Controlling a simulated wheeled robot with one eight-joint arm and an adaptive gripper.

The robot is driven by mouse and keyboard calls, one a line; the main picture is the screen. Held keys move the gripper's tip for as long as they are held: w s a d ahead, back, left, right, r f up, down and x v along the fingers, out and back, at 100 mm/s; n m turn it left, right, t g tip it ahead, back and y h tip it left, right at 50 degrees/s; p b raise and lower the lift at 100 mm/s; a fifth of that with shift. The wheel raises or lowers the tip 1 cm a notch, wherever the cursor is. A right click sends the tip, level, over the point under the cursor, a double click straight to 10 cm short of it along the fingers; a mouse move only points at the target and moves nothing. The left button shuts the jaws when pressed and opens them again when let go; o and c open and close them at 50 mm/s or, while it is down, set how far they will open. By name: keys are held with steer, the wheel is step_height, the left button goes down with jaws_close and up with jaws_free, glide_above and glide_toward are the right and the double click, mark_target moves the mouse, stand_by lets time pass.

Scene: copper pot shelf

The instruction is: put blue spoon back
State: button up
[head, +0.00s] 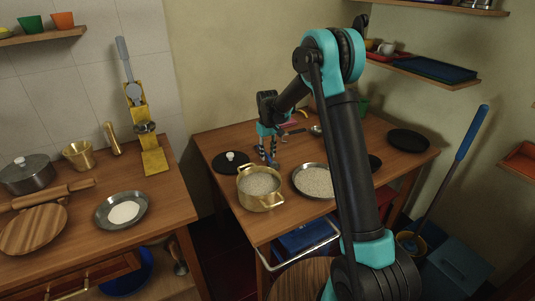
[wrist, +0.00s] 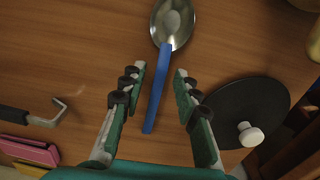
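The blue spoon has a blue handle (wrist: 157,90) and a shiny metal bowl, and lies on the wooden table in the wrist view. Its handle runs between the two fingers of my gripper (wrist: 160,73), with its bowl beyond the fingertips. The fingers are apart, with a visible gap on both sides of the handle. In the head view my gripper (head: 267,148) points down over the table behind the brass pot (head: 262,200); the spoon is mostly hidden or too small to make out there.
A black lid with a white knob (wrist: 246,110) lies right of my gripper in the wrist view. A metal hook-ended tool (wrist: 45,115) and a pink object (wrist: 30,152) are at left. A pan of grains (head: 314,181) stands beside the pot. A black plate (head: 408,140) is farther right.

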mark_target(268, 155)
step_height(268, 155, up, 12)
steer(key=s+d+r+m+t, duration=0.1)
steer(key=s+d+m, duration=0.1)
steer(key=s+d, duration=0.6)
steer(key=s+d+f+m+t, duration=0.1)
steer(key=s+d+f, duration=0.2)
steer(key=s, duration=0.6)
steer(key=s+d+f+m+t, duration=0.1)
steer(key=s+d+f+m, duration=0.1)
steer(key=s+d, duration=0.5)
steer(key=s+d+f+m+t, duration=0.1)
steer(key=s+d+f, duration=0.3)
steer(key=s, duration=0.7)
steer(key=shift+s+d+f, duration=0.15)
steer(key=shift+s+d, duration=0.15)
steer(key=shift+d, duration=0.8)
